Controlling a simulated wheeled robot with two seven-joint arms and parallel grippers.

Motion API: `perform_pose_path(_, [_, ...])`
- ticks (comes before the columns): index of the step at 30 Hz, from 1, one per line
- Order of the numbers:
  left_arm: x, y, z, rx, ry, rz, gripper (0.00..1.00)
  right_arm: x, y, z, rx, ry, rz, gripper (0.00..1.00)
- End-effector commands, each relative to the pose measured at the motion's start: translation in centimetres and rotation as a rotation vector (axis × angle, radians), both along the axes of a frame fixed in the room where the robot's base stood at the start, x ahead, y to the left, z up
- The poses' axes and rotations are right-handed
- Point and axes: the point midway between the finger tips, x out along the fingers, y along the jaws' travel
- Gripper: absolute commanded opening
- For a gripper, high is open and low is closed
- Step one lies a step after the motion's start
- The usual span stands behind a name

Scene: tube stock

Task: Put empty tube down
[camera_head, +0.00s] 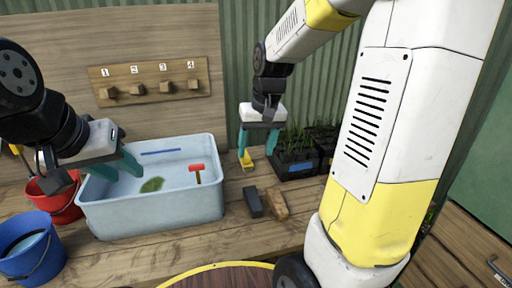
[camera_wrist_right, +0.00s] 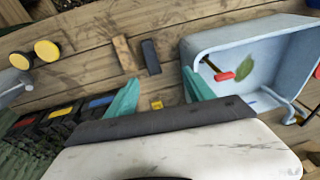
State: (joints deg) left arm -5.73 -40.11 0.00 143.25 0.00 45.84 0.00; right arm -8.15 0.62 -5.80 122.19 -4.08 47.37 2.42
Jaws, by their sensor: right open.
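My right gripper (camera_head: 257,150) is open, with its teal fingers pointing down over the bench, right of the blue tub. It also shows in the right wrist view (camera_wrist_right: 161,78), with only bare bench between its fingertips. A small yellow piece (camera_head: 247,161) lies under it; in the wrist view the yellow piece (camera_wrist_right: 156,104) is partly hidden by the gripper body. I cannot tell whether it is an empty tube. My left gripper (camera_head: 118,170) is open and empty over the tub's left side. No thing is clearly recognisable as an empty tube.
The pale blue tub (camera_head: 150,212) holds a red-headed tool (camera_head: 197,169), a green leaf and a blue strip. A dark block (camera_head: 252,202) and a brown block (camera_head: 277,204) lie on the bench. Black seedling pots (camera_head: 297,165) stand right. Red and blue buckets (camera_head: 32,250) stand left.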

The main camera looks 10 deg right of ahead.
Motion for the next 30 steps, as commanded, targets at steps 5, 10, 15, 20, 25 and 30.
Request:
perform_pose_path(5, [0.0,0.0,0.0,0.0,0.0,0.0,0.36,-6.1,0.2,5.2,0.047,-0.156,0.003,0.62])
perform_pose_path(10, [0.0,0.0,0.0,0.0,0.0,0.0,0.36,-11.2,0.5,7.5,0.07,-0.278,0.008,0.62])
perform_pose_path(15, [0.0,0.0,0.0,0.0,0.0,0.0,0.36,-14.2,0.8,8.0,0.077,-0.351,0.012,0.62])
perform_pose_path(20, [0.0,0.0,0.0,0.0,0.0,0.0,0.36,-15.0,0.9,8.0,0.078,-0.371,0.013,0.62])
perform_pose_path(25, [0.0,0.0,0.0,0.0,0.0,0.0,0.36,-15.0,0.9,8.0,0.078,-0.372,0.013,0.62])
perform_pose_path(30, [0.0,0.0,0.0,0.0,0.0,0.0,0.36,-15.0,0.9,8.1,0.078,-0.371,0.013,0.62])
